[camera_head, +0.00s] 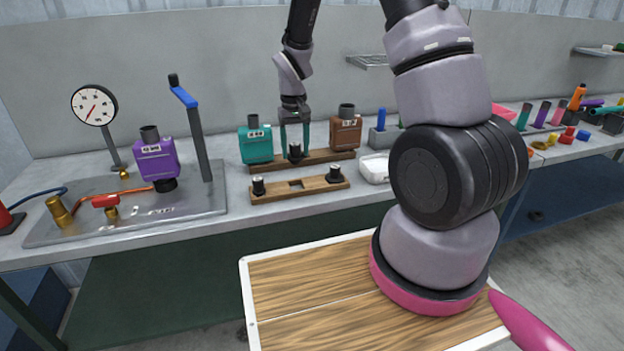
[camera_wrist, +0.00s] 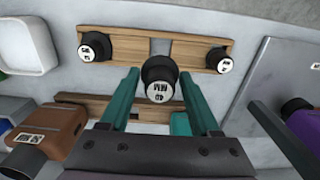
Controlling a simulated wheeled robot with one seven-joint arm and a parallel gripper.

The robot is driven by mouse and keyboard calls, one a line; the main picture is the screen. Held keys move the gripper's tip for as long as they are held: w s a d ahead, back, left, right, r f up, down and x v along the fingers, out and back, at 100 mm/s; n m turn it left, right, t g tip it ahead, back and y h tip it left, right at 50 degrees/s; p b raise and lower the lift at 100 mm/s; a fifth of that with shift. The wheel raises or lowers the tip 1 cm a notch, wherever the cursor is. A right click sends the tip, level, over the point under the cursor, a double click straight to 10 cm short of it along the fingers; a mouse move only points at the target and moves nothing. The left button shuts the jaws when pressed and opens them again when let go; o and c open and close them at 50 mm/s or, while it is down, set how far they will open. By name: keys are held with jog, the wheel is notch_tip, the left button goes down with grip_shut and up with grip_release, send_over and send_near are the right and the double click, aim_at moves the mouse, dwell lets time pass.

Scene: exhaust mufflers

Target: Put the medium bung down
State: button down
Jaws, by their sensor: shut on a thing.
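My gripper (camera_head: 295,137) points down with its teal fingers shut on a black bung (camera_head: 295,153). In the wrist view the fingers (camera_wrist: 158,85) grip this bung (camera_wrist: 158,80), whose pale end label seems to read 40 MM. It appears held in the air near the two wooden racks; its exact height is unclear. The front wooden rack (camera_head: 312,186) has a square opening in its middle. A black bung stands at each end, left (camera_head: 258,186) and right (camera_head: 334,174). They also show in the wrist view (camera_wrist: 94,47) and (camera_wrist: 219,60).
A back wooden rack (camera_head: 318,157) lies between a teal muffler (camera_head: 256,146) and a brown muffler (camera_head: 345,133). A purple muffler (camera_head: 157,160) stands on a metal plate (camera_head: 190,203) with a gauge (camera_head: 94,105) and a blue-handled lever (camera_head: 184,97). A white tray (camera_head: 375,167) is at right.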

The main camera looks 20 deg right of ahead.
aim_at(297, 162)
notch_tip(297, 162, down, 5)
jog(key=shift+d+r, duration=0.1)
jog(key=shift+r, duration=0.1)
jog(key=shift+f, duration=2.05)
jog(key=shift+f, duration=0.4)
jog(key=shift+c, duration=0.6)
grip_release()
